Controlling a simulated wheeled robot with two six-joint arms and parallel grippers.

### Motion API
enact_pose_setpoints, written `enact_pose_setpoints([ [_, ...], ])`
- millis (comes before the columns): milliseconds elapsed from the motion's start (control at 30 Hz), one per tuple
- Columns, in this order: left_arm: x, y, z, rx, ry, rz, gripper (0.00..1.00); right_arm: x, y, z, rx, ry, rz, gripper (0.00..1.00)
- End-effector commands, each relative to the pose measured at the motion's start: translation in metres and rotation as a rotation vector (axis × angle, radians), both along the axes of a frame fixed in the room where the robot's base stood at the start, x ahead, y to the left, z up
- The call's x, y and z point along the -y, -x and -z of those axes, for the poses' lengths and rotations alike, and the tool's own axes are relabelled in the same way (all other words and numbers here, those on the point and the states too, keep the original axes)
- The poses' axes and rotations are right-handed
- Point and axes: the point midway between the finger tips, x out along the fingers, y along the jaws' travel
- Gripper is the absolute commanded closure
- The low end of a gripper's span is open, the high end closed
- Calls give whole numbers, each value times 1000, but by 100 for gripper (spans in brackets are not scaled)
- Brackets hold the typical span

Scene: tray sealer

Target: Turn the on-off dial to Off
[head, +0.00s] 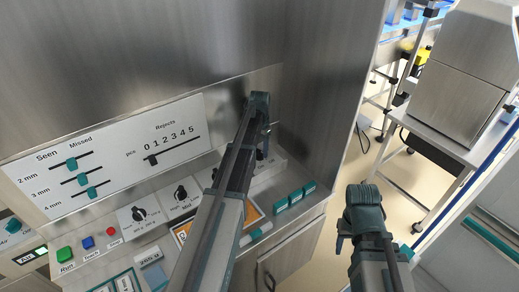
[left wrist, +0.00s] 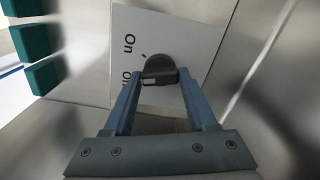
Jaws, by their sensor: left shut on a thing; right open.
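The on-off dial (left wrist: 160,67) is a dark round knob on a pale label plate (left wrist: 185,28), seen in the left wrist view. The word "On" and a second word, partly hidden, are printed beside it, with a short dark tick near the knob's edge. My left gripper (left wrist: 158,85) has a finger on each side of the dial and is shut on it. In the head view my left gripper (head: 262,128) reaches the right end of the machine's panel, and its arm hides most of the dial there. My right gripper (head: 364,212) is open and empty, out over the floor to the right.
A label panel with sliders (head: 110,150) is on the wall left of my left arm. Below it are two black knobs (head: 180,193), a green button (head: 65,254) and other buttons. Teal blocks (head: 295,196) sit on the ledge near the left gripper. A steel cabinet (head: 465,75) stands at right.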

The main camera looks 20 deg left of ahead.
Motion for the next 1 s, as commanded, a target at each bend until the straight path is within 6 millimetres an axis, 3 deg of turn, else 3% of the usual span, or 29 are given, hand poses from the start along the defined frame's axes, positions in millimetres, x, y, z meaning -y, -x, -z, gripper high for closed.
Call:
enact_pose_setpoints([
  [400, 0, 0, 0, 0, 0, -206, 98, 0, 0, 0, 0, 0, 0, 50],
  [1000, 0, 0, 0, 0, 0, -249, 98, 0, 0, 0, 0, 0, 0, 50],
])
